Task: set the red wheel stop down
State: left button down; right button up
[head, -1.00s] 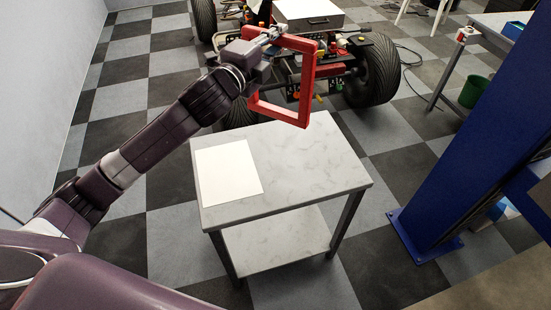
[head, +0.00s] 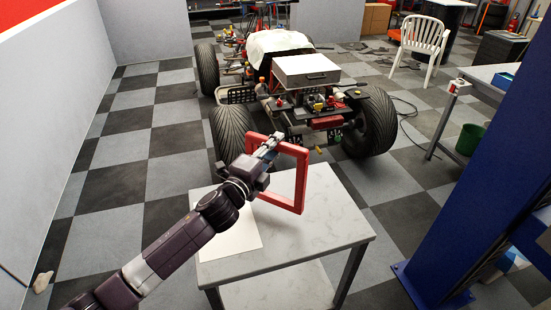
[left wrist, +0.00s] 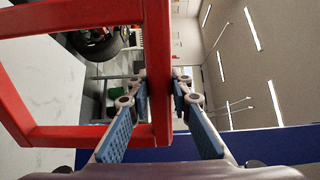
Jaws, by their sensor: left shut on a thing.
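The red wheel stop (head: 302,182) is a square red frame, held upright and slightly tilted over the back part of a marble-topped table (head: 335,225). My left gripper (head: 268,149) is shut on one of its bars, near the upper left corner. In the left wrist view the red bar (left wrist: 158,65) runs between the two blue finger pads of the gripper (left wrist: 160,118). I cannot tell whether the frame's lower edge touches the tabletop. A white sheet (head: 232,238) lies on the table's left part, partly hidden by my arm. My right gripper is not in view.
A stripped quad (head: 315,105) with big black tyres stands just behind the table. A blue post (head: 470,190) rises on the right. The tabletop right of the frame is clear. A white chair (head: 423,45) stands farther back.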

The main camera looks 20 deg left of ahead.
pick_arm(q)
jog(key=shift+f, duration=1.9)
jog(key=shift+b, duration=0.35)
jog(key=shift+f, duration=0.2)
jog(key=c, duration=1.7)
grip_release()
jog(key=shift+f, duration=0.1)
jog(key=shift+c, duration=0.2)
jog(key=shift+s, duration=0.1)
jog(key=s+a+b, duration=0.1)
jog(key=s+a, duration=0.1)
jog(key=s, duration=0.9)
jog(key=shift+s, duration=0.35)
